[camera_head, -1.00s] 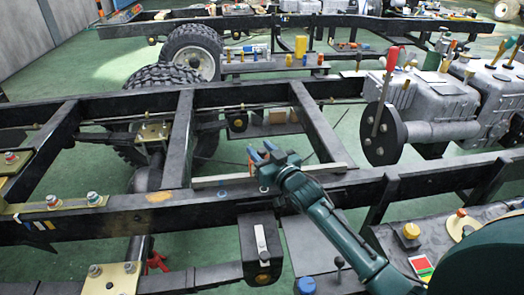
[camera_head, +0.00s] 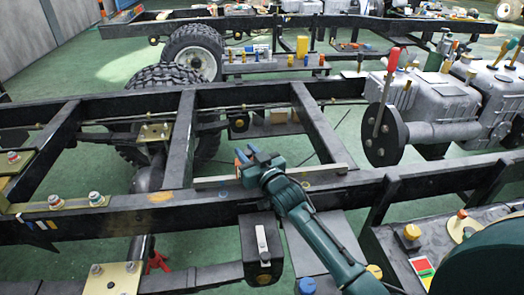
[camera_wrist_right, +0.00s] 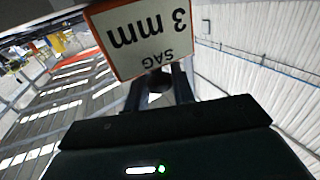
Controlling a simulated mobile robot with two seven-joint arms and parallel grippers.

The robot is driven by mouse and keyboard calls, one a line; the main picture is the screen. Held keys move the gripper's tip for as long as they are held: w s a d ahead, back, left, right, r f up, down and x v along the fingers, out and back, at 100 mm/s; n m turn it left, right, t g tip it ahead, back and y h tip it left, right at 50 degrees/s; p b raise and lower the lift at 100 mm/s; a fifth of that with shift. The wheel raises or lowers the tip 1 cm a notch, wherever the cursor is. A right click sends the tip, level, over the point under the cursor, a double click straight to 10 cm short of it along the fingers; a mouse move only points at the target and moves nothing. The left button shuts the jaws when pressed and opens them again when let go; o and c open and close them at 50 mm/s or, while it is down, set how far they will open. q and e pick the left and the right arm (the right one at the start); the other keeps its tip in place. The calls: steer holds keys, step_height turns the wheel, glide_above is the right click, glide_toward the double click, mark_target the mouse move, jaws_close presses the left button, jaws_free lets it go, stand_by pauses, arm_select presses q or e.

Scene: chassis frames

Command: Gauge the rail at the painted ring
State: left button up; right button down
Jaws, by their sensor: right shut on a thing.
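My right gripper (camera_head: 250,157) is above the near black chassis rail (camera_head: 120,212), over a pale straight bar (camera_head: 330,170) that runs along it. In the wrist view, the gripper is shut on a gauge (camera_wrist_right: 145,35), a white plate with an orange edge that reads "SAG 3 mm" upside down. Its far end is out of that view, so I cannot tell whether it touches the rail. A worn orange painted patch (camera_head: 160,196), perhaps the ring, is on the rail left of the gripper. My left gripper is not in view.
Black cross members (camera_head: 180,140) join the near and far rails. A black box (camera_head: 262,248) hangs below the near rail. A grey gearbox with a round flange (camera_head: 384,135) stands at the right. A tyre (camera_head: 163,76) is behind the frame.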

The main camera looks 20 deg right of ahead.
steer(key=a, duration=0.2)
steer(key=w+a, duration=0.1)
steer(key=a, duration=0.4)
steer(key=shift+w+a, duration=0.25)
steer(key=shift+w, duration=0.15)
steer(key=c, duration=1.3)
jaws_free()
steer(key=shift+o, duration=0.2)
steer(key=s+d, duration=0.2)
steer(key=s, duration=1.1)
steer(key=shift+p, duration=0.4)
